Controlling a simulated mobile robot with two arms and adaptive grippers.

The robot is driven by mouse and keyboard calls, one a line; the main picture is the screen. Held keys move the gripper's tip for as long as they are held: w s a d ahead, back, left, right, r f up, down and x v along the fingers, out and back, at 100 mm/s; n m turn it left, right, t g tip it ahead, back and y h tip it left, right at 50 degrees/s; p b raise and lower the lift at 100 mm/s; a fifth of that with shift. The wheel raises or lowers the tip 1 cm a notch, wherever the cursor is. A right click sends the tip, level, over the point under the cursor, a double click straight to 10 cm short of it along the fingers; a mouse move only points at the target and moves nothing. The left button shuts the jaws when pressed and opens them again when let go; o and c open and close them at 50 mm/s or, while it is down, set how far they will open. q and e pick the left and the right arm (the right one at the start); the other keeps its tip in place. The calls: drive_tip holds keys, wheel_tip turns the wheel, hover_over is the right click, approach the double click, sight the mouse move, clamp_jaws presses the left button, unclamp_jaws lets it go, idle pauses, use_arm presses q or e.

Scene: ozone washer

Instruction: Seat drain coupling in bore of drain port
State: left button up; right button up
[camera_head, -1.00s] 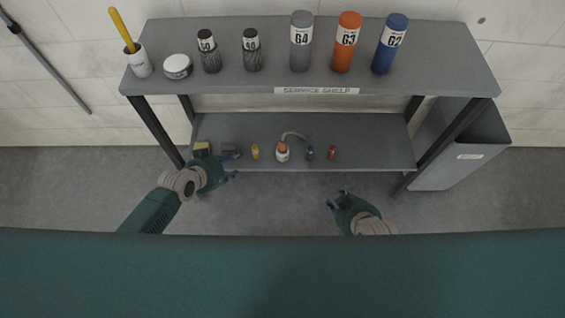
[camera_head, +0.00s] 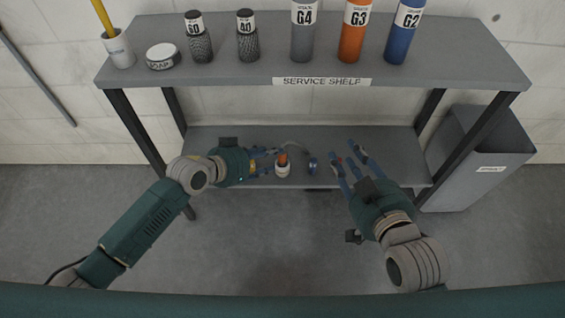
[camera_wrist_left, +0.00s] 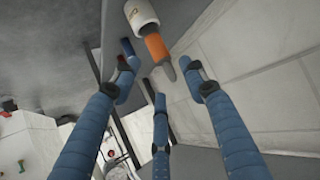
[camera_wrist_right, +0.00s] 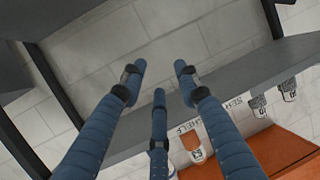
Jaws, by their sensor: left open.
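I cannot make out a drain coupling or drain port for certain in any view. A small white cup with an orange part (camera_head: 283,167) stands on the lower shelf (camera_head: 240,138); it shows large in the left wrist view (camera_wrist_left: 142,16). A small blue piece (camera_head: 313,165) lies to its right. My left gripper (camera_head: 268,162) is over the lower shelf, just left of the cup, fingers spread and empty. It hides the shelf's left items, leaving a bit of yellow visible. My right gripper (camera_head: 347,155) is at the shelf's right part, fingers spread and empty.
The upper shelf (camera_head: 240,77) overhangs behind, carrying several bottles, a soap tin (camera_head: 163,57) and a cup with a yellow handle (camera_head: 118,50). A grey bin (camera_head: 485,150) stands at the right. A thin grey hose (camera_head: 293,146) curves behind the orange-topped cup. Floor in front is clear.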

sight(282, 161)
use_arm(q)
drive_tip(key=b+x, duration=0.1)
drive_tip(key=x, duration=0.1)
drive_tip(key=b+x, duration=0.1)
drive_tip(key=x, duration=0.3)
drive_tip(key=shift+w+a+f+b, duration=0.1)
drive_tip(key=shift+a+f+b, duration=0.1)
drive_tip(key=shift+f+b, duration=0.15)
drive_tip(key=shift+r, duration=0.1)
use_arm(e)
wheel_tip(282, 161, up, 16)
drive_tip(key=a+t+y, duration=0.2)
drive_tip(key=t, duration=0.5)
drive_tip(key=shift+w+t+y, duration=0.15)
drive_tip(key=shift+t+y, duration=0.25)
drive_tip(key=shift+f, duration=0.15)
use_arm(q)
clamp_jaws()
